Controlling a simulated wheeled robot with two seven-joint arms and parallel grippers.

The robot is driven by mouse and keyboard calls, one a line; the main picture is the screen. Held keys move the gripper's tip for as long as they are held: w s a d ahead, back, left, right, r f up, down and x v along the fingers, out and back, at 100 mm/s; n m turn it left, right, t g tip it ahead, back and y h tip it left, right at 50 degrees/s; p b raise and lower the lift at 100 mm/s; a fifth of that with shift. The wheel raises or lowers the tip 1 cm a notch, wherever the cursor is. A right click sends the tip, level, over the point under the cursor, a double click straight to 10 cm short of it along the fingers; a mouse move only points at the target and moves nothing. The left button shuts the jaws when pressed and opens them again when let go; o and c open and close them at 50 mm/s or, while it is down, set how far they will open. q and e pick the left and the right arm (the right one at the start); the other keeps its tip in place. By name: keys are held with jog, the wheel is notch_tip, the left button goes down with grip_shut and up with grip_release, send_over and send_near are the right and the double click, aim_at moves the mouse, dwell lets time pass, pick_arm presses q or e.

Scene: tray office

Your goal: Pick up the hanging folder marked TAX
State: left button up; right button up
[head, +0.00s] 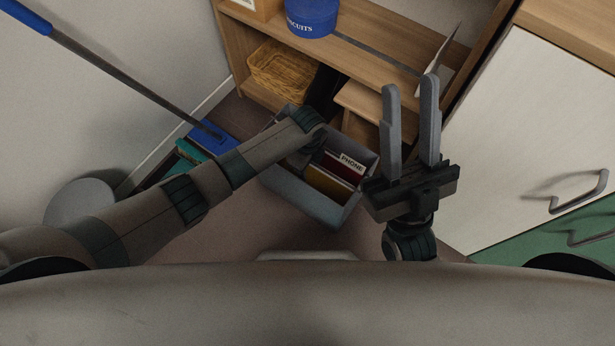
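A grey file box (300,194) stands on the floor with several hanging folders in it. A folder marked PHONE (352,163) shows its white tab; a dark red folder (343,172) and a yellow folder (327,184) are in front of it. I cannot read a TAX tab; my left arm covers the box's left and back part. My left wrist is over that part, and its fingers are hidden or too dark to make out. My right gripper (410,84) is raised right of the box, its two grey fingers apart and empty.
A wooden shelf behind holds a wicker basket (282,74) and a blue biscuit tin (311,14). A white cabinet (530,130) stands at right. A blue-handled pole (110,77) crosses the left. A grey round bin (80,205) stands by the wall. Some floor in front is clear.

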pick_arm(q)
grip_shut()
dwell(1.4)
